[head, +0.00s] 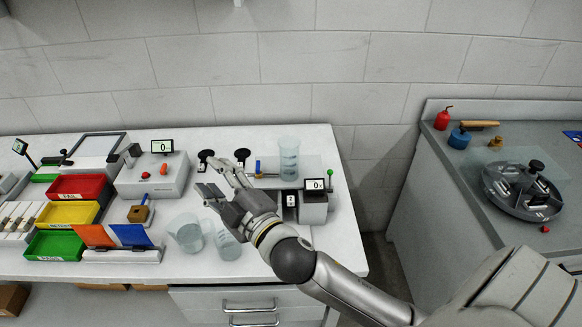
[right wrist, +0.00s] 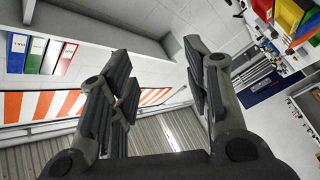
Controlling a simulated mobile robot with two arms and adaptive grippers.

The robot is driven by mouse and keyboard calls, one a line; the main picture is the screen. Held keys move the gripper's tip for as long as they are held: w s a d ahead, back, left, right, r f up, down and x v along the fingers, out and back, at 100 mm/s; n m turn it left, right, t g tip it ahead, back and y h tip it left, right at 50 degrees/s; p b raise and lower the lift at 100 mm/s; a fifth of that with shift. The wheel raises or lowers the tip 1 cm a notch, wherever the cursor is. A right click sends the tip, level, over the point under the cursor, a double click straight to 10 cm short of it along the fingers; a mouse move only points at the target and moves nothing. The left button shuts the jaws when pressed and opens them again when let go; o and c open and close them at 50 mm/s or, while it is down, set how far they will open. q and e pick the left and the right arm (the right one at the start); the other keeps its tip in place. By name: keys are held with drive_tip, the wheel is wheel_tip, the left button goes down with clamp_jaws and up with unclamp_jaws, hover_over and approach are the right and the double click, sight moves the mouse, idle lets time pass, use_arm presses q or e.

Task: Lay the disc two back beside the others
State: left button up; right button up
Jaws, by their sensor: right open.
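Two black round-topped pieces with white tags, (head: 205,159) and (head: 242,157), stand at the back of the white bench in the head view. A third dark piece with a white tag (head: 291,200) sits in the front of a grey device (head: 315,205) with a small display. The tags are too small to read, so I cannot tell which is disc two. My right gripper (head: 217,179) is open and empty above the bench, in front of the two black pieces. Its spread fingers also show in the right wrist view (right wrist: 160,78). My left gripper is not in view.
A clear beaker (head: 289,158) stands behind the device. A clear jug (head: 186,234) and another clear vessel (head: 228,245) stand near the front edge, close to my arm. Coloured trays (head: 70,213) and a box with a display (head: 152,178) lie left. A gap separates the right bench (head: 440,175).

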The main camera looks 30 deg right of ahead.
drive_tip(key=a+r+n+y, duration=0.7)
drive_tip(key=r+n+y, duration=0.1)
drive_tip(key=n+y, duration=0.15)
drive_tip(key=s+a+r+n+g+y, duration=0.2)
drive_tip(key=a+n+g+y, duration=0.15)
drive_tip(key=n, duration=0.35)
drive_tip(key=n+g+h, duration=1.5)
drive_tip(key=n+h, duration=0.2)
drive_tip(key=n, duration=0.2)
approach(291, 199)
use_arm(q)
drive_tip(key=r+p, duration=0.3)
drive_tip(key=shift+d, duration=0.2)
use_arm(e)
drive_tip(key=shift+y, duration=0.3)
drive_tip(key=f, duration=0.6)
drive_tip(key=d+f, duration=0.1)
drive_tip(key=f, duration=0.2)
drive_tip(key=shift+w+f, duration=0.15)
drive_tip(key=shift+w, duration=0.05)
